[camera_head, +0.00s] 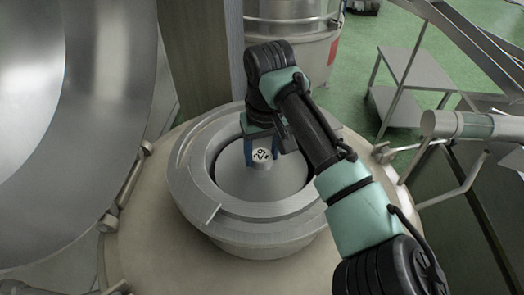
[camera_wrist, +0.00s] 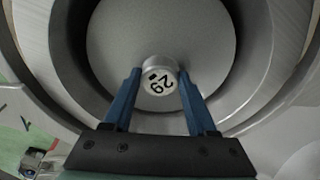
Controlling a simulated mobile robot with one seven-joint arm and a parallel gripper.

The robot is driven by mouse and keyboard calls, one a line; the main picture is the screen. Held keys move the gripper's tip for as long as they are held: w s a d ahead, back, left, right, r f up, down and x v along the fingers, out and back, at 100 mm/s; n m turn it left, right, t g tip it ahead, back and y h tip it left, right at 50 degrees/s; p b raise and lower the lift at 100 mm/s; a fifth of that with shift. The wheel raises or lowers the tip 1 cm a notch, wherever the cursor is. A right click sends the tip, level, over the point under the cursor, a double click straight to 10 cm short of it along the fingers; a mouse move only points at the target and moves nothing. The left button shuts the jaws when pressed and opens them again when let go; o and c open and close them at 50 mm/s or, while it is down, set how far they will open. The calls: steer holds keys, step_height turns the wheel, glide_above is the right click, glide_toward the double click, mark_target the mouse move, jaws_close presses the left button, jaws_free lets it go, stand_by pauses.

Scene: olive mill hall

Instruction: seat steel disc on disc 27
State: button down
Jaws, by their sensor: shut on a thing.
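The steel disc (camera_head: 265,188) is a grey round plate with a short central knob (camera_head: 262,156). The knob's white top carries a black number that seems to read 29. My gripper (camera_head: 262,150) has its blue fingers shut on the knob, one on each side. The wrist view shows the disc (camera_wrist: 165,35) and the knob (camera_wrist: 159,80) between the fingertips. The disc lies inside a thick round metal rim (camera_head: 192,190), below its top edge. No disc marked 27 can be seen. Whatever is under the disc is hidden, so I cannot tell whether it touches anything below.
The rim stands on a wide beige round top (camera_head: 150,245). A large curved steel bowl (camera_head: 60,120) fills the left. A grey post (camera_head: 200,55) rises behind the rim. A steel drum (camera_head: 290,35) and a low metal table (camera_head: 410,70) stand farther back on green floor.

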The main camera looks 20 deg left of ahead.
mark_target(265, 171)
steer(key=shift+f, duration=0.4)
steer(key=shift+c, duration=0.6)
jaws_free()
steer(key=shift+f, duration=0.1)
step_height(265, 171, up, 13)
steer(key=s+d+b, duration=0.1)
steer(key=b, duration=0.3)
steer(key=shift+s, duration=0.35)
